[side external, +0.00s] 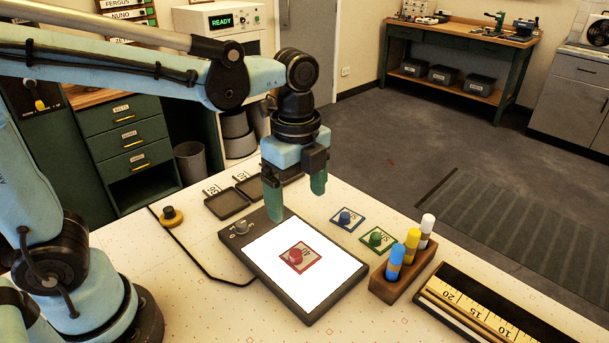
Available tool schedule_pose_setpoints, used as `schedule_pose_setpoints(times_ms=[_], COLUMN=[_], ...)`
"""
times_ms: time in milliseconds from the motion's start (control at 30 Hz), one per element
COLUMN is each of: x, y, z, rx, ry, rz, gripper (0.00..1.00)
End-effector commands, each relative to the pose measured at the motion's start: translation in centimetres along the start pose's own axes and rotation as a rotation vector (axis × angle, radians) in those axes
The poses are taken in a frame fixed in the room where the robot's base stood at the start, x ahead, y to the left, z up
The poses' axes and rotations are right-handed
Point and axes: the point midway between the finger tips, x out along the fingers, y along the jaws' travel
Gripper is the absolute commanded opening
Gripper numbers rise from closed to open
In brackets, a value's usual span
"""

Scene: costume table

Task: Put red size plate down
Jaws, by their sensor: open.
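The red size plate (310,260) is a small square plate with a round red knob. It lies flat on the bright white panel of a dark-framed light board (272,267) on the table. My gripper (296,200) is open and empty, with its two green fingers pointing down. In the picture it appears above the far edge of the board, apart from the red plate. A blue plate (347,220) and a green plate (378,240), each with a knob, lie on the table to the right of the board.
A wooden block (402,277) holds blue, yellow and white markers right of the board. A ruler tray (480,312) lies at the front right. Small dark trays (228,203) sit behind the board. A yellow knobbed piece (171,216) stands on the left beside a black cable.

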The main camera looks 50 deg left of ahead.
Motion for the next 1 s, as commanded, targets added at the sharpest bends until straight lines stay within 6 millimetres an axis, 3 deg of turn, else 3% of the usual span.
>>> schedule_pose_setpoints(times_ms=[167,500,633,800,1000], x=[-0.4,0.0,0.3,0.6,0.6], y=[0.5,2.7,3.2,3.5,3.5], z=[1.1,6.3,7.6,8.4,8.5], rx=[-0.163,-1.059,-1.318,-1.488,-1.518], ry=[0.019,0.259,0.377,0.471,0.489], rz=[-0.061,-0.367,-0.439,-0.481,-0.486], gripper=[0.88,0.88,0.88,0.88,0.88])
